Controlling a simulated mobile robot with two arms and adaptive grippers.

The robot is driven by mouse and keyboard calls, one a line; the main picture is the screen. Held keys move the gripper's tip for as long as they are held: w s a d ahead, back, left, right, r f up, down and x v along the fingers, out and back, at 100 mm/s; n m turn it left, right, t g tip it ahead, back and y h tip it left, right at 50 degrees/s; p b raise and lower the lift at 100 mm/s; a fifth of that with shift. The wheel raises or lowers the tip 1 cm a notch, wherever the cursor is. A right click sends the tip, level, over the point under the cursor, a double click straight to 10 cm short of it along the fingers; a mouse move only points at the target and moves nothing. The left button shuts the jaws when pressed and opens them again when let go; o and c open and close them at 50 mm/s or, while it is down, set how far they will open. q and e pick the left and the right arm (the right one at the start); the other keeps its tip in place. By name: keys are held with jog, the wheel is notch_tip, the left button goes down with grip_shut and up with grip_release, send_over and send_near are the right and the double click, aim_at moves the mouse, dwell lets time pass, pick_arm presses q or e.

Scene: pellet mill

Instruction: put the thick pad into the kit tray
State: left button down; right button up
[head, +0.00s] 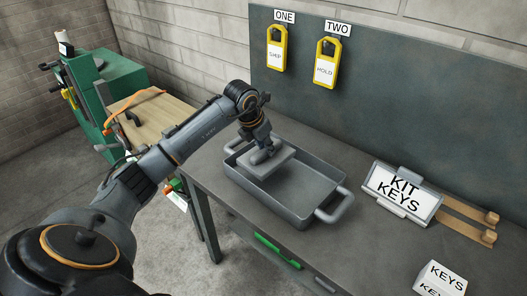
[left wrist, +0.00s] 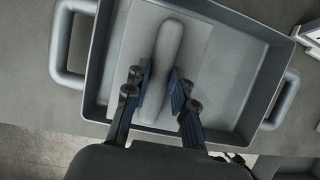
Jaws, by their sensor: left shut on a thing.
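The thick pad (head: 274,164) is a light grey plate with a raised grip ridge. My left gripper (head: 262,153) is shut on the ridge and holds the pad over the left part of the grey kit tray (head: 310,213). In the left wrist view, my left gripper (left wrist: 159,92) has its fingers on either side of the pad's ridge (left wrist: 166,50), and the pad lies within the outline of the tray (left wrist: 245,80). I cannot tell whether the pad touches the tray floor. The right part of the tray is empty. My right gripper is not in view.
The tray stands on a dark table with side handles (head: 336,207). A KIT KEYS sign (head: 401,192), wooden strips (head: 462,220) and a KEYS block (head: 440,280) are at the right. Yellow tags (head: 277,48) (head: 327,63) hang on the back panel. A green machine (head: 105,75) stands at left.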

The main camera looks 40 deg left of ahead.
aim_at(263, 156)
pick_arm(q)
jog(key=shift+w+a+f, duration=0.3)
jog(key=shift+a+f, duration=0.25)
jog(key=shift+f, duration=0.15)
jog(key=shift+w+a+f, duration=0.1)
jog(key=shift+a+f, duration=0.1)
jog(key=shift+f, duration=0.1)
notch_tip(263, 156, down, 3)
jog(key=shift+r+p, duration=0.1)
jog(key=shift+p, duration=1)
jog(key=shift+f, duration=0.3)
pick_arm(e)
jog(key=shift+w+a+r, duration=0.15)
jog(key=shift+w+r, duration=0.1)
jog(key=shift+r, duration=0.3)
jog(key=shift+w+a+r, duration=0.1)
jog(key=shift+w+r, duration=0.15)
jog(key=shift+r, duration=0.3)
pick_arm(q)
jog(key=c, duration=1.1)
grip_release()
